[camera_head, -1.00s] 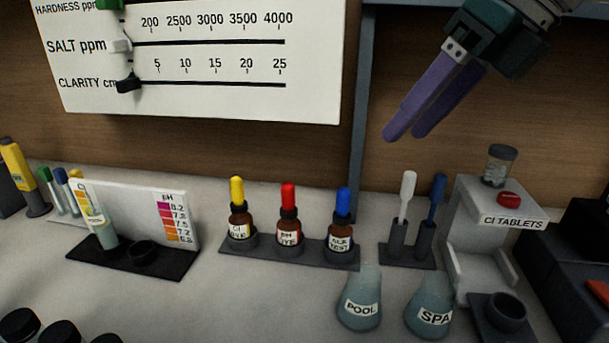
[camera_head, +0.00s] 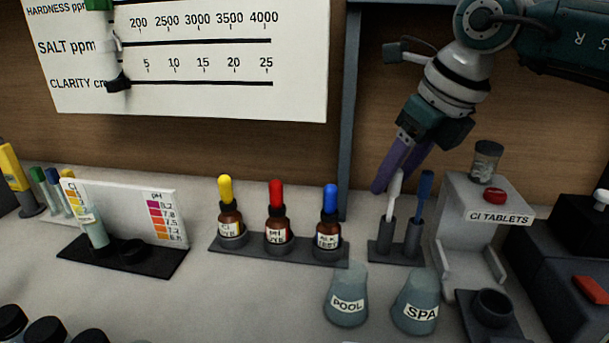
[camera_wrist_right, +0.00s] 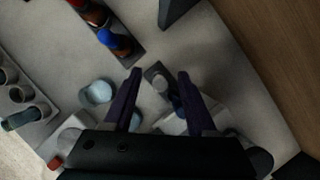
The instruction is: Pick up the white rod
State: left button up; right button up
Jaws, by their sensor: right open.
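The white rod (camera_head: 394,200) stands upright in the left socket of a dark two-socket holder (camera_head: 376,257) in the head view. A blue rod (camera_head: 423,196) stands in the right socket. My right gripper (camera_head: 391,188) has purple fingers pointing down, just behind and around the height of the white rod's top. Its jaws are open and empty. In the right wrist view, the spread fingertips (camera_wrist_right: 159,74) frame the holder, and a pale round shape lies between them; I cannot tell clearly if it is the rod's top. My left gripper is out of view.
Dropper bottles in a rack (camera_head: 222,244) stand left of the holder. Cups marked POOL (camera_head: 346,287) and SPA (camera_head: 415,288) stand in front. The CL TABLETS dispenser (camera_head: 470,199) is close on the right. A blue-grey post (camera_head: 346,150) rises behind on the left.

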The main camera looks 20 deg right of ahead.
grip_shut()
dwell(0.5)
notch_tip(320, 180, up, 20)
dwell(0.6)
jog(key=c, duration=0.6)
grip_release()
jog(key=shift+c, duration=0.2)
grip_shut()
